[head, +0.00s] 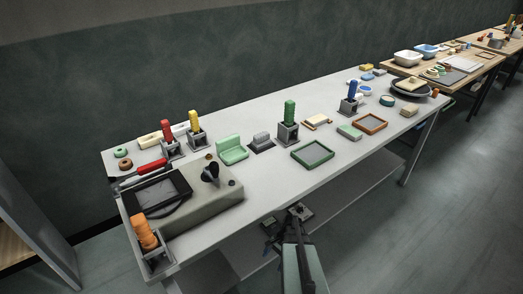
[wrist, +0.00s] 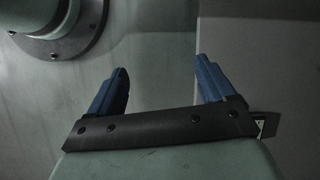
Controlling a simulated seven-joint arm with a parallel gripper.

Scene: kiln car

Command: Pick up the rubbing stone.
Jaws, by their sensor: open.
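I cannot tell for certain which thing is the rubbing stone. Small blocks that could be it stand on the long grey table (head: 258,190) in the head view: a grey ridged block (head: 261,140) on a dark base, a green block (head: 349,132) and a tan block (head: 409,110) at the right. My gripper (wrist: 162,85) shows in the wrist view with two blue fingers wide apart and nothing between them. In the head view my arm is low at the table's front edge, apart from all these blocks.
A green-framed tray (head: 312,153) and a brown-framed tray (head: 370,123) lie near the front edge. Holders with a green roll (head: 289,112), a blue roll (head: 354,92) and a red roll (head: 166,130) stand upright. A grey machine (head: 225,196) fills the left end. The front middle is clear.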

